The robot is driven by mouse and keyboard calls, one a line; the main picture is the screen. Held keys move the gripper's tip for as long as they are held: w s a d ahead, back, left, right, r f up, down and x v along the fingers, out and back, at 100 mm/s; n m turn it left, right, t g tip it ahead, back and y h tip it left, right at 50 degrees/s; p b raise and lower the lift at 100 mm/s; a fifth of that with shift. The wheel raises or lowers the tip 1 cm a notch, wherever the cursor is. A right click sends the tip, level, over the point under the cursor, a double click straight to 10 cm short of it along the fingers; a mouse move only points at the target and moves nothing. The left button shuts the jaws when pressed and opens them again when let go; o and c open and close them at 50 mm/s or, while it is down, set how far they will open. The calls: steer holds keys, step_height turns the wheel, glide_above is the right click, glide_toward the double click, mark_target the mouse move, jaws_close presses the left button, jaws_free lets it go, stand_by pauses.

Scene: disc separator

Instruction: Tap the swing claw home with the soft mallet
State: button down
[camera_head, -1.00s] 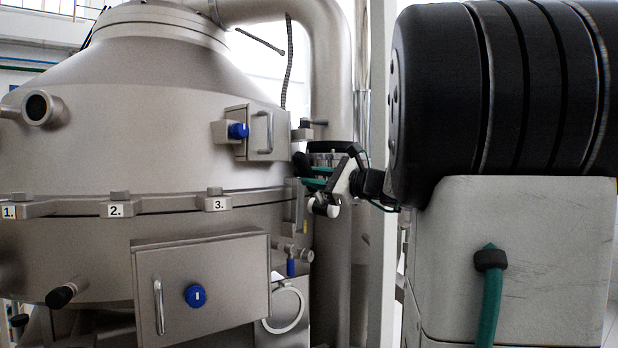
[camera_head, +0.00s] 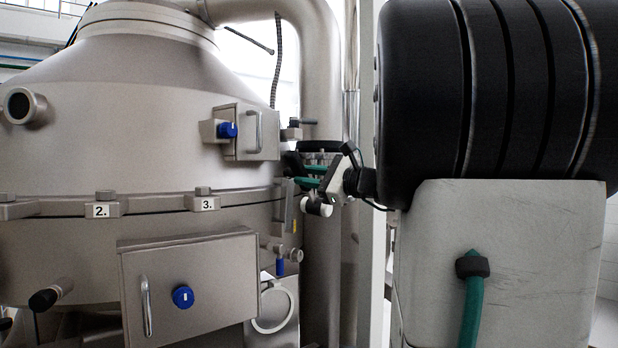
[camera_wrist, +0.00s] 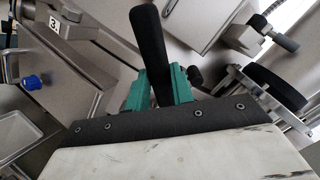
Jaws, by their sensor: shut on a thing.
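My gripper (camera_head: 308,177) has green fingers and stands at the right side of the steel separator. It is shut on a black handle (camera_wrist: 150,45), taken as the mallet's, which shows between the green fingers (camera_wrist: 155,88) in the wrist view. Claw 3 (camera_head: 203,201) and claw 2 (camera_head: 105,204) sit on the separator's rim, left of my gripper. I cannot tell whether either is fully home. The wrist view shows the number 3 label (camera_wrist: 54,24) at upper left.
A steel box with a blue knob (camera_head: 250,132) projects above the rim, close to my gripper. A larger box (camera_head: 215,270) projects below it. A vertical steel pipe (camera_head: 322,80) stands behind. A black-topped round fixture (camera_wrist: 275,85) is at right in the wrist view.

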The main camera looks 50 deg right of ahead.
mark_target(293, 174)
steer(key=w, duration=0.4)
steer(key=shift+w+a+r, duration=0.2)
steer(key=shift+w+a, duration=0.05)
steer(key=shift+a, duration=0.1)
steer(key=s, duration=0.4)
steer(key=shift+d+f, duration=0.1)
steer(key=shift+d, duration=0.2)
steer(key=shift+y, duration=0.4)
